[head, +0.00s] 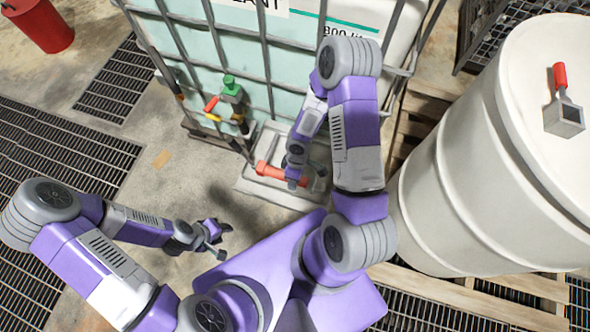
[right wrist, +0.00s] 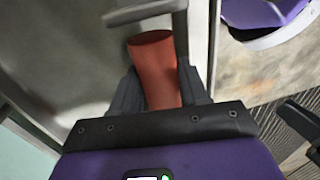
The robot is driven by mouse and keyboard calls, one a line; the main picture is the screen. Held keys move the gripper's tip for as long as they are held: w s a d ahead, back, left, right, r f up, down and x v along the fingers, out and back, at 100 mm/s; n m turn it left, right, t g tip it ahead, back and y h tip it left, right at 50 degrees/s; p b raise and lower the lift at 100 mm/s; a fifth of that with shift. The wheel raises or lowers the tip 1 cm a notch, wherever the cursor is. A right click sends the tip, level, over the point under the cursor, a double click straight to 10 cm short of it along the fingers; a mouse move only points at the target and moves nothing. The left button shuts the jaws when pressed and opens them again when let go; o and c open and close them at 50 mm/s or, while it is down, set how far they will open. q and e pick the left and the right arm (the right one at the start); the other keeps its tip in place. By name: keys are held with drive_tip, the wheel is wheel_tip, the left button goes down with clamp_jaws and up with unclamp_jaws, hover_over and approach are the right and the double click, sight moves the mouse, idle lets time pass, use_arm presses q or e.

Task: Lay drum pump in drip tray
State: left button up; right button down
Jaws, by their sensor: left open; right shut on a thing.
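The drum pump, a red-orange cylinder (head: 270,172) with grey metal parts, is over the pale grey drip tray (head: 262,193) in the head view. My right gripper (head: 292,180) is shut on it, and the arm hides part of it. In the right wrist view the red barrel (right wrist: 154,70) lies between the fingers, with a grey bar (right wrist: 150,12) beyond. I cannot tell whether the pump touches the tray floor. My left gripper (head: 222,235) is open and empty, in front of the tray and to its left.
A caged liquid tank (head: 265,60) with a green-capped valve (head: 231,88) stands behind the tray. A white drum (head: 450,190) with a red-handled tool (head: 563,105) on top stands on a pallet at right. A red bucket (head: 40,25) is at far left. Bare floor lies left of the tray.

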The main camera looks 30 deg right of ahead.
drive_tip(key=shift+f, duration=0.1)
idle(0.3)
drive_tip(key=shift+c, duration=2.4)
unclamp_jaws()
drive_tip(key=r+p, duration=0.1)
drive_tip(key=r, duration=0.1)
drive_tip(key=r+p, duration=0.1)
drive_tip(key=r, duration=0.2)
drive_tip(key=w+d+r+p, duration=0.1)
drive_tip(key=r+p, duration=0.1)
drive_tip(key=shift+r, duration=0.25)
drive_tip(key=s+a+f+m+t+y+p, duration=0.1)
drive_tip(key=s+a+m, duration=0.4)
drive_tip(key=a+m, duration=0.5)
drive_tip(key=shift+s+a+m+t+y+p, duration=0.15)
drive_tip(key=shift+a+m+t+y+p, duration=0.35)
drive_tip(key=shift+y, duration=0.3)
